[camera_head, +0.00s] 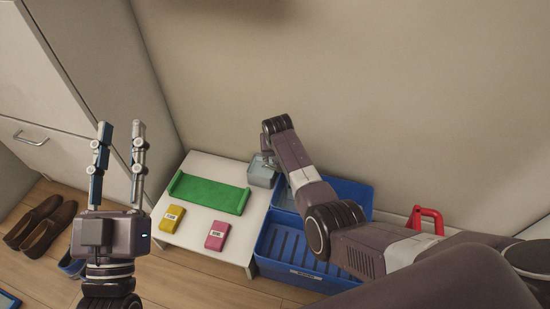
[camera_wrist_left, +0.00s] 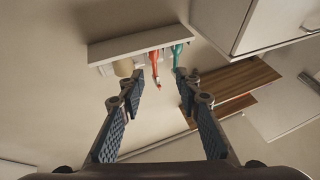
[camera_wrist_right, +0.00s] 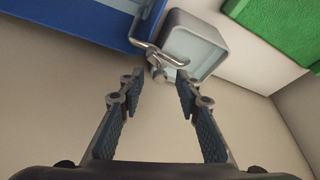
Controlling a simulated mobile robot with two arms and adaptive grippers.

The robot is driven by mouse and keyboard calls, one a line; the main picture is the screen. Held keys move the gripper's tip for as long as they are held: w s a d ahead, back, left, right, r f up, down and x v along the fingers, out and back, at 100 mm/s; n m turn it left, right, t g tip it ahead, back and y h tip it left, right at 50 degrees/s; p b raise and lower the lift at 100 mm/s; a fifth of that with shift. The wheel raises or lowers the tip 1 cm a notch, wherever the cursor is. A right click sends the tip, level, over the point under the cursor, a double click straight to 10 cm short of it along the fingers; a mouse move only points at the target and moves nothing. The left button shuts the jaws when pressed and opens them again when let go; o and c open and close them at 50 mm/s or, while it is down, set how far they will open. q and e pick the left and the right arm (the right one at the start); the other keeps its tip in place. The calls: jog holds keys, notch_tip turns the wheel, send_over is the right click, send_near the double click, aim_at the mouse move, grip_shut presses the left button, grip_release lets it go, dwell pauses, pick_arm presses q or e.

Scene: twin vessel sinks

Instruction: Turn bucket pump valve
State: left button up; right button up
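A small pale grey-blue bucket (camera_head: 262,175) stands at the back right of the white table, beside the blue crate. In the right wrist view the bucket (camera_wrist_right: 197,43) has a bent metal pump valve (camera_wrist_right: 157,54) at its edge. My right gripper (camera_wrist_right: 158,74) is open, with the lower end of the valve between or just beyond its fingertips; I cannot tell if they touch it. In the head view the valve is small and partly hidden by my right gripper. My left gripper (camera_head: 119,130) is open, empty and raised at the left, far from the bucket.
The white table (camera_head: 208,162) also bears a green tray (camera_head: 209,192), a yellow packet (camera_head: 172,219) and a pink packet (camera_head: 217,235). A blue crate (camera_head: 290,272) stands right of it, with a red object (camera_head: 426,219) beyond. Brown shoes (camera_head: 41,226) lie on the floor left.

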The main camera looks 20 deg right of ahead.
jog(key=shift+c, duration=0.4)
grip_shut()
pick_arm(q)
jog(key=shift+w+f, duration=0.1)
pick_arm(e)
jog(key=shift+s+r+n+p, duration=0.1)
jog(key=shift+n+p, duration=0.4)
jog(key=shift+p, duration=0.4)
pick_arm(q)
notch_tip(320, 180, down, 13)
jog(key=a+g+y+p, duration=0.1)
jog(key=a+g+y, duration=0.1)
jog(key=g, duration=0.5)
pick_arm(e)
jog(key=shift+n+y, duration=0.4)
jog(key=shift+s+n+p, duration=0.1)
jog(key=shift+n+p, duration=0.5)
jog(key=shift+p, duration=0.05)
jog(key=shift+s+a+n+y+p, duration=0.1)
jog(key=shift+n+y+p, duration=0.45)
jog(key=shift+n, duration=0.45)
pick_arm(q)
jog(key=s+a+f+g+y, duration=0.2)
jog(key=s+f+g, duration=0.4)
jog(key=f, duration=0.5)
jog(key=shift+s+a+n, duration=0.4)
jog(key=shift+s+a, duration=0.05)
jog(key=shift+s, duration=0.05)
